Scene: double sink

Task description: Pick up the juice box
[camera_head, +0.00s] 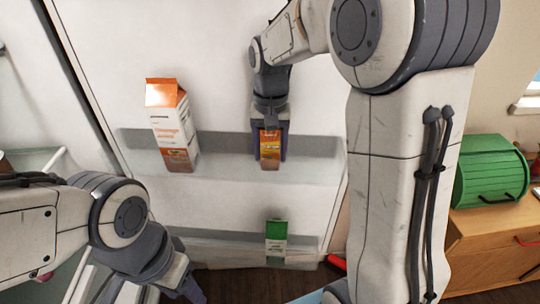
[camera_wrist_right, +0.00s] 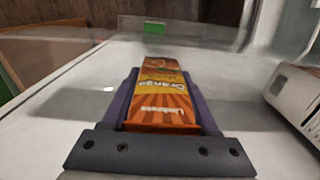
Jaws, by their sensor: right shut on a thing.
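A small orange juice box (camera_head: 270,148) is between the fingers of my right gripper (camera_head: 270,152), at the upper door shelf. In the right wrist view the orange box (camera_wrist_right: 161,92) lies between the purple fingers (camera_wrist_right: 160,110), with its orange and yellow label showing. My right gripper is shut on this box. A larger white and orange carton (camera_head: 172,125) stands on the same shelf, to the left and apart from the gripper. My left gripper (camera_head: 185,285) is low at the left, partly cut off by the frame; its fingers do not show clearly.
A green and white carton (camera_head: 276,242) stands in the lower door shelf (camera_head: 220,248). A green bread box (camera_head: 490,172) sits on a wooden cabinet (camera_head: 495,240) at the right.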

